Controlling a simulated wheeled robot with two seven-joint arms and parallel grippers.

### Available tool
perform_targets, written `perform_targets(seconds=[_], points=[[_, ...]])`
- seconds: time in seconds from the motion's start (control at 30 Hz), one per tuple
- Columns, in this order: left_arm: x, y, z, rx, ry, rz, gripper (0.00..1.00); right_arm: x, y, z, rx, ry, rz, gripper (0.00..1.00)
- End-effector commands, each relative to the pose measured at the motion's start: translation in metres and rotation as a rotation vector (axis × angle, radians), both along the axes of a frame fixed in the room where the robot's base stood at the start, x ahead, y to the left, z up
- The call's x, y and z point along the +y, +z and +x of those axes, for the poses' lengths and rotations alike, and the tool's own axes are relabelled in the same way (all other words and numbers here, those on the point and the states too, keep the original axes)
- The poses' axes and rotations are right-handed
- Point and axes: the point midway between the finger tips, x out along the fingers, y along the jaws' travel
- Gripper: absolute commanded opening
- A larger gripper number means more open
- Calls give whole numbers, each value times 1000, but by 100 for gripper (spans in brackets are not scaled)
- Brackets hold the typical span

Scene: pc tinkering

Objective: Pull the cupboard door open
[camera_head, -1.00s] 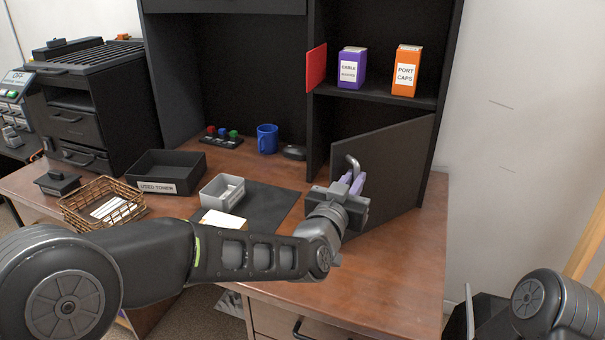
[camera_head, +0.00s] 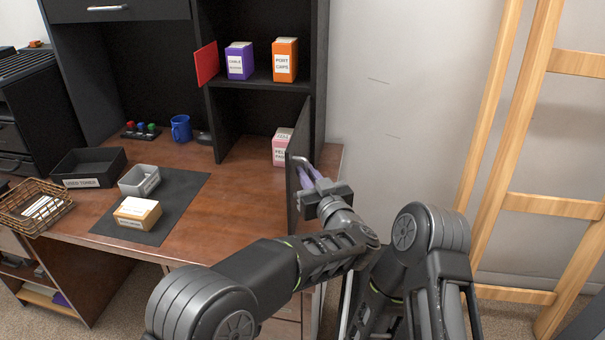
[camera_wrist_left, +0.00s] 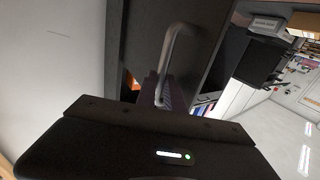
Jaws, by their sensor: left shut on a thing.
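The dark cupboard door (camera_head: 292,190) stands wide open and shows nearly edge-on in the head view. Its grey bar handle (camera_head: 302,161) is near the door's outer side. My left gripper (camera_head: 313,175) is shut on the handle with its purple fingers. In the left wrist view the handle (camera_wrist_left: 176,50) curves out from the door (camera_wrist_left: 140,45) and meets the fingers (camera_wrist_left: 163,92). The opened compartment holds a pink and white box (camera_head: 281,148), partly hidden behind the door. My right gripper is not in view; only parts of my right arm show.
A red panel (camera_head: 206,63), a purple box (camera_head: 240,62) and an orange box (camera_head: 285,60) are at the upper shelf. A small labelled box (camera_head: 138,212) and a grey bin (camera_head: 139,181) sit on the dark mat (camera_head: 183,195). A wooden ladder (camera_head: 553,207) stands right.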

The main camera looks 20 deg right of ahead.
Motion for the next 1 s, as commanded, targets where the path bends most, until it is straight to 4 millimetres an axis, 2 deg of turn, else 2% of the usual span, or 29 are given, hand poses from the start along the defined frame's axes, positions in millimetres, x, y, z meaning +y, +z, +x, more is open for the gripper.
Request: perform_targets(seconds=[0.1,0.5,0.53,0.6,1.0], points=[[-1,4,6,-8,15,0,0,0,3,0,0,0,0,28],[-1,6,7,-11,20,-1,0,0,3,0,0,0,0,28],[0,6,7,-11,20,-1,14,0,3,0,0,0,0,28],[-1,6,7,-10,20,-2,20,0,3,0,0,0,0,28],[0,3,7,-5,19,-1,20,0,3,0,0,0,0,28]])
